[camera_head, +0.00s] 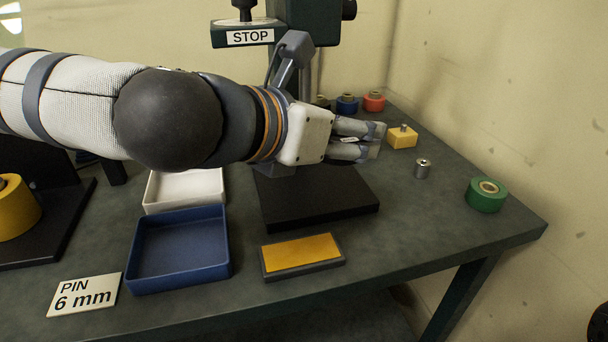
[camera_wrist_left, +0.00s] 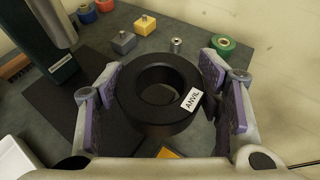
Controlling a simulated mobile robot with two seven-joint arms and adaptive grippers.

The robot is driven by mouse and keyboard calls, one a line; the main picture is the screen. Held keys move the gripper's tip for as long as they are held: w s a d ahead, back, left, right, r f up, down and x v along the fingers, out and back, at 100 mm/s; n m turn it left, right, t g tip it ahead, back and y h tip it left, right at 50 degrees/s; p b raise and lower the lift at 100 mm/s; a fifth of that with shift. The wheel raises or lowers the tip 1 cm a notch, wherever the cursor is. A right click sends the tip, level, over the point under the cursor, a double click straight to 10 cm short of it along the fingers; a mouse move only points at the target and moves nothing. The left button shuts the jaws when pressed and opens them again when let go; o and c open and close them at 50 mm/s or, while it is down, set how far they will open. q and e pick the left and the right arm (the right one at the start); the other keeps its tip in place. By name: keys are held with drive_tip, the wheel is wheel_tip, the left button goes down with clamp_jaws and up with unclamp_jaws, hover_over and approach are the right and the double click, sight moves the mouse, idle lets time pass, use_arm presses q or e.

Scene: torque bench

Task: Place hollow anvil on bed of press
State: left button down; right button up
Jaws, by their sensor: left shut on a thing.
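The hollow anvil (camera_wrist_left: 155,132) is a thick black ring with a white ANVIL label, seen in the left wrist view. My left gripper (camera_wrist_left: 165,97) is shut on it, with purple finger pads on either side. In the head view my left gripper (camera_head: 365,143) is above the table, over the right back part of the press; I cannot make out the anvil there. The press bed is a flat black plate (camera_head: 320,203), bare where it shows and partly hidden by my arm. The plate (camera_wrist_left: 60,100) also shows left of the anvil in the wrist view. My right gripper is not in view.
The press column (camera_head: 312,22) stands behind my arm, beside a STOP sign (camera_head: 250,37). A blue tray (camera_head: 180,280), white tray (camera_head: 155,204) and yellow-topped block (camera_head: 300,255) lie in front. A yellow block (camera_head: 402,139), metal cylinder (camera_head: 422,172) and green roll (camera_head: 487,204) stand right.

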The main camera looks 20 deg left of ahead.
use_arm(q)
drive_tip(key=b, duration=0.2)
hover_over(307, 174)
drive_tip(key=f, duration=0.9)
drive_tip(key=shift+s+d, duration=0.2)
drive_tip(key=shift+w+a+f+b, duration=0.1)
drive_tip(key=shift+w+f+b, duration=0.1)
drive_tip(key=shift+f, duration=0.75)
drive_tip(key=shift+w+a+f+b, duration=0.1)
drive_tip(key=shift+f+b, duration=0.05)
drive_tip(key=shift+f, duration=0.75)
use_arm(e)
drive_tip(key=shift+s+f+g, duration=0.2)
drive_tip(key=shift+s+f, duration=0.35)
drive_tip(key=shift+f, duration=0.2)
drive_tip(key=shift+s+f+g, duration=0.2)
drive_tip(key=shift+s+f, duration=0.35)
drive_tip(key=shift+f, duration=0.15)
use_arm(q)
drive_tip(key=shift+f, duration=0.2)
drive_tip(key=shift+c, duration=2.4)
unclamp_jaws()
drive_tip(key=shift+s, duration=0.1)
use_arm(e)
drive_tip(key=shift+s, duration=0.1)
